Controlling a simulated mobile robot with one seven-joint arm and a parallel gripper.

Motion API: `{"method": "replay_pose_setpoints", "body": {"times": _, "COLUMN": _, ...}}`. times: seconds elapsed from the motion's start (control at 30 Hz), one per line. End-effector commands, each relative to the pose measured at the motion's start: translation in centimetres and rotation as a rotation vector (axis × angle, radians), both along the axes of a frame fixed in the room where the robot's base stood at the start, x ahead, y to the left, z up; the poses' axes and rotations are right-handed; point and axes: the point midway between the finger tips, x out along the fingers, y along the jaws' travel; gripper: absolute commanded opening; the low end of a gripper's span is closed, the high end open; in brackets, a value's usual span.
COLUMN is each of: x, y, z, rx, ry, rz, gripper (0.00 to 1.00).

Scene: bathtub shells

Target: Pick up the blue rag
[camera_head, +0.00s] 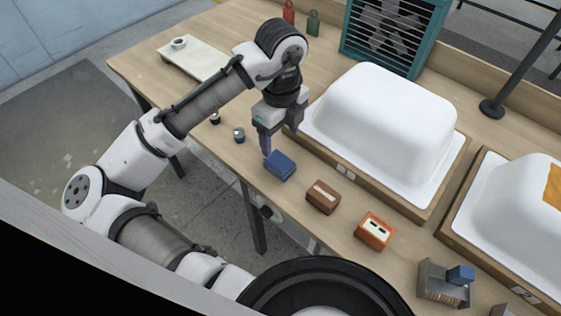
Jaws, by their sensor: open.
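A dark blue, folded-looking block, which looks like the blue rag (280,166), lies on the wooden table near its front edge. My gripper (281,143) points down just above and behind it, with its jaws apart and nothing seen between them. One finger comes down close to the rag's left side; I cannot tell whether it touches. A smaller blue piece (461,274) sits on a grey holder (441,285) at the lower right.
A white tub shell (380,120) on a wooden base stands right of my gripper, and a second shell (510,210) farther right. A brown block (323,197) and an orange box (375,231) line the front edge. A teal fan (394,35) stands behind.

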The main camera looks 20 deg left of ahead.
Motion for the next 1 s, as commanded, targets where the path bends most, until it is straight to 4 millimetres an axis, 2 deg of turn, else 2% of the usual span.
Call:
{"method": "replay_pose_setpoints", "body": {"times": 0.1, "x": 0.0, "y": 0.0, "z": -1.6, "rx": 0.0, "ry": -0.001, "rz": 0.002, "gripper": 0.69}}
{"method": "replay_pose_setpoints", "body": {"times": 0.37, "x": -0.2, "y": 0.1, "z": -3.4, "rx": -0.002, "ry": -0.002, "rz": 0.001, "gripper": 0.69}}
{"method": "replay_pose_setpoints", "body": {"times": 0.63, "x": -0.4, "y": 0.2, "z": -7.0, "rx": -0.002, "ry": -0.002, "rz": 0.001, "gripper": 0.69}}
{"method": "replay_pose_setpoints", "body": {"times": 0.93, "x": -0.4, "y": 0.2, "z": -7.6, "rx": -0.001, "ry": -0.004, "rz": 0.0, "gripper": 0.69}}
{"method": "replay_pose_setpoints", "body": {"times": 1.0, "x": -0.4, "y": 0.2, "z": -7.6, "rx": -0.001, "ry": -0.003, "rz": 0.0, "gripper": 0.61}}
